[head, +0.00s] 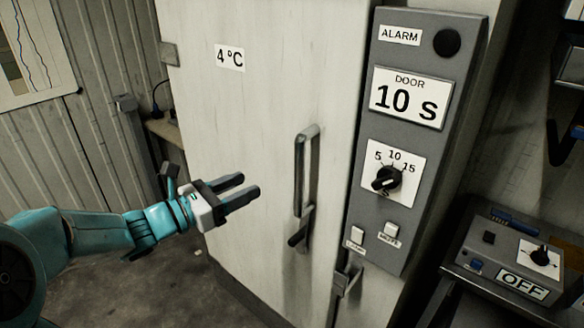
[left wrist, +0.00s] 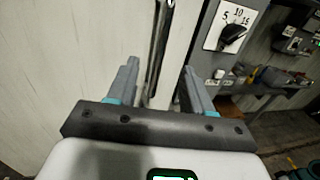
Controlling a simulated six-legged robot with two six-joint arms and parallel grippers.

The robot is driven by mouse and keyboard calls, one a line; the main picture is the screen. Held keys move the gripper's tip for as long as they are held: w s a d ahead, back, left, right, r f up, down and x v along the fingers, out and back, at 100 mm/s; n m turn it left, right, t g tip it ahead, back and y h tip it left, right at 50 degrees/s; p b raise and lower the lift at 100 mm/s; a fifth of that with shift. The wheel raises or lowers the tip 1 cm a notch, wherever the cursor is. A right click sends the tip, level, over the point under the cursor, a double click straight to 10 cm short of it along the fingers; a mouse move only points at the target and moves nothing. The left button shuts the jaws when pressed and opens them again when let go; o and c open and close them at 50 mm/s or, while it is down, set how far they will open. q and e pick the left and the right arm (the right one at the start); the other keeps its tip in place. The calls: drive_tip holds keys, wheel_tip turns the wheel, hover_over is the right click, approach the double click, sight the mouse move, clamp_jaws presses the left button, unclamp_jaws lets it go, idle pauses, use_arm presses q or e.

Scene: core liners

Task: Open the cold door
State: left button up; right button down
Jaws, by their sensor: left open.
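The cold door (head: 255,150) is a pale, tall panel with a "4°C" label, and it looks shut. Its dark vertical handle (head: 306,180) is near the door's right edge, with a small lever part (head: 300,228) below it. My left gripper (head: 249,190) is open and empty, in front of the door to the left of the handle, not touching it. In the left wrist view the handle (left wrist: 160,45) shows beyond and between the two open fingers (left wrist: 157,85). My right gripper is not in view.
A grey control panel (head: 370,240) with a "DOOR 10 S" display and a dial stands right of the handle. A box marked OFF (head: 515,262) sits on a bench at the right. A small shelf (head: 160,130) is behind at the left. Floor (head: 130,285) is clear left of the door.

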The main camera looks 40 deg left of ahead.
sight(296, 166)
use_arm(q)
drive_tip(key=p+x, duration=0.3)
drive_tip(key=x, duration=1.2)
drive_tip(key=shift+s+d+f, duration=0.1)
drive_tip(key=shift+d, duration=0.1)
drive_tip(key=shift+a, duration=0.1)
drive_tip(key=shift+w, duration=0.35)
drive_tip(key=c, duration=0.6)
clamp_jaws()
